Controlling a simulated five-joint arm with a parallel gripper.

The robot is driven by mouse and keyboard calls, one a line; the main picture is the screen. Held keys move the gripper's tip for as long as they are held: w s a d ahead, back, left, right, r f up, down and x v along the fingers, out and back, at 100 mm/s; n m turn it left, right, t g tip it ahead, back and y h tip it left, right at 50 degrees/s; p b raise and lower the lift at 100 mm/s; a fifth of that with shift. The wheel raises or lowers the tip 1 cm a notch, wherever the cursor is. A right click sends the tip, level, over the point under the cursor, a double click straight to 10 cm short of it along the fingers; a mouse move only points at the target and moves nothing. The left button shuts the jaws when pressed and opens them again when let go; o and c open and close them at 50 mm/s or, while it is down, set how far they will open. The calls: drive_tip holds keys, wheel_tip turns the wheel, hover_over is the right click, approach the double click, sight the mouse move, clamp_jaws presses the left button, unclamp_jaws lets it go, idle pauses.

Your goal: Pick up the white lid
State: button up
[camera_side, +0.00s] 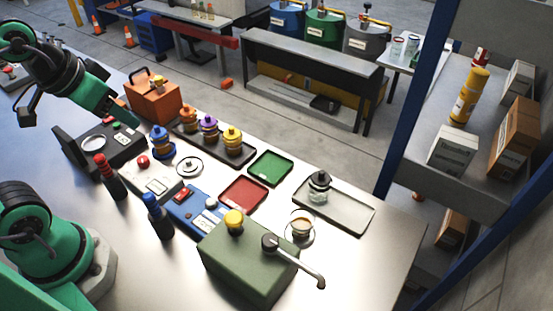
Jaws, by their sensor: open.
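My gripper (126,117) hangs at the upper left, above the dark box with the round dial. It is open, apart from the lid, up and to the left of it. Its fingertips are small in this view, and I see nothing held between them.
A blue canister (162,142) stands just left of the lid. A tray of coloured canisters (218,157) is behind it. Red and dark bottles (158,217) stand in front.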

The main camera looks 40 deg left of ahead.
idle(0.3)
drive_tip(key=shift+c, duration=1)
drive_tip(key=shift+w, duration=0.1)
drive_tip(key=n+g, duration=0.6)
drive_tip(key=n, duration=2.1)
hover_over(188, 160)
drive_tip(key=shift+f, duration=9.15)
drive_tip(key=shift+f, duration=0.1)
